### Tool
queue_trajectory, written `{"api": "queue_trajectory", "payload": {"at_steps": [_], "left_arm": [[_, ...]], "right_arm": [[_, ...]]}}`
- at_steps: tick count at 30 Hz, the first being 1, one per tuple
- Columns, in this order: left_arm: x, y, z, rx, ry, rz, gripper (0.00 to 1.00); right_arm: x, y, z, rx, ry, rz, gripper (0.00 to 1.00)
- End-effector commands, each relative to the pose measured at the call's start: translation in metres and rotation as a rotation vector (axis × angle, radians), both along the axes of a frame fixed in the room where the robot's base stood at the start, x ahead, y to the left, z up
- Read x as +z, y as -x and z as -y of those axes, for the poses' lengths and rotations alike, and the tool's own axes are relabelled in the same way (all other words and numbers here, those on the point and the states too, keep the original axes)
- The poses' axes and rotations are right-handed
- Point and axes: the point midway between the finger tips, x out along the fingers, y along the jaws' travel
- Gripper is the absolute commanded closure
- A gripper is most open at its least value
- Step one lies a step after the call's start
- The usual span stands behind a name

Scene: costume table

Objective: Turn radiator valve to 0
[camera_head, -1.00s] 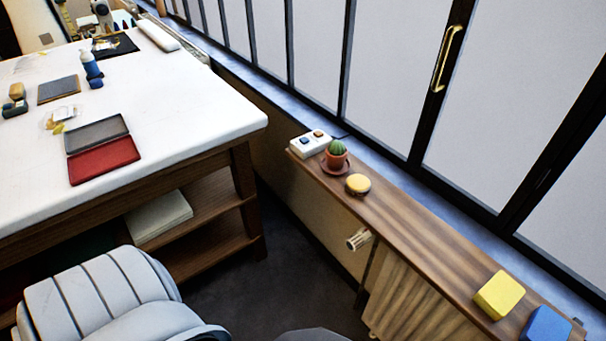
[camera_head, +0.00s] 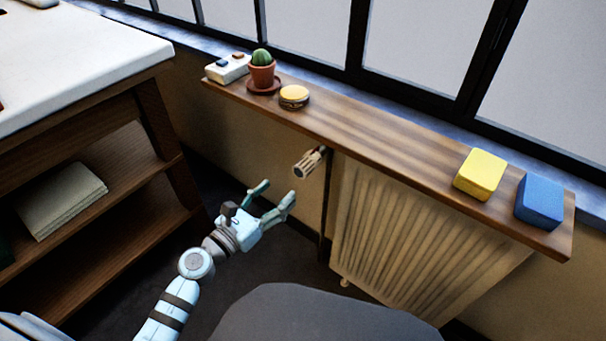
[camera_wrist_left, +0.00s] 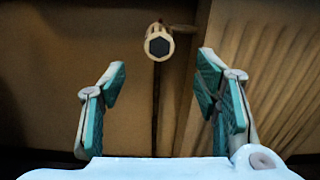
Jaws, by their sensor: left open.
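The radiator valve (camera_head: 309,162) is a cream ribbed knob at the upper left corner of the radiator (camera_head: 395,225), below the wooden shelf. My left gripper (camera_head: 277,193) is open and empty, a little below and left of the valve in the head view. In the left wrist view the valve (camera_wrist_left: 158,42) shows its dark six-sided end face, ahead of and between the open fingers (camera_wrist_left: 157,88), not touched by them. The valve's markings are too small to read. My right gripper is not in view.
The wooden shelf (camera_head: 385,136) overhangs the valve and radiator. On it are a white box (camera_head: 228,69), a potted cactus (camera_head: 262,72), a round yellow tin (camera_head: 294,97), a yellow block (camera_head: 480,174) and a blue block (camera_head: 540,201). A table with lower shelves (camera_head: 80,95) stands left.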

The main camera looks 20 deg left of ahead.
Motion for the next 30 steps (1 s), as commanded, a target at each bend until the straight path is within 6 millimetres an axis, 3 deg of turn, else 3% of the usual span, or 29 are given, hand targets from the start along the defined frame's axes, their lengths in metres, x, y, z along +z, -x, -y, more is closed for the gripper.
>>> {"api": "queue_trajectory", "payload": {"at_steps": [6,12,23,30], "left_arm": [[0.001,-0.059,0.023,0.002,0.007,0.000,0.44],[0.000,-0.095,0.037,0.003,0.007,-0.002,0.44],[0.001,-0.105,0.041,0.003,0.006,-0.003,0.44],[0.001,-0.105,0.041,0.003,0.007,-0.003,0.79]], "right_arm": [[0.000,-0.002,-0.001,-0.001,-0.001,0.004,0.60],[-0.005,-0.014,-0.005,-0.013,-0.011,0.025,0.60],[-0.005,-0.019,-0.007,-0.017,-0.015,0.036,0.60],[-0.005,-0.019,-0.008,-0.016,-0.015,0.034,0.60]]}}
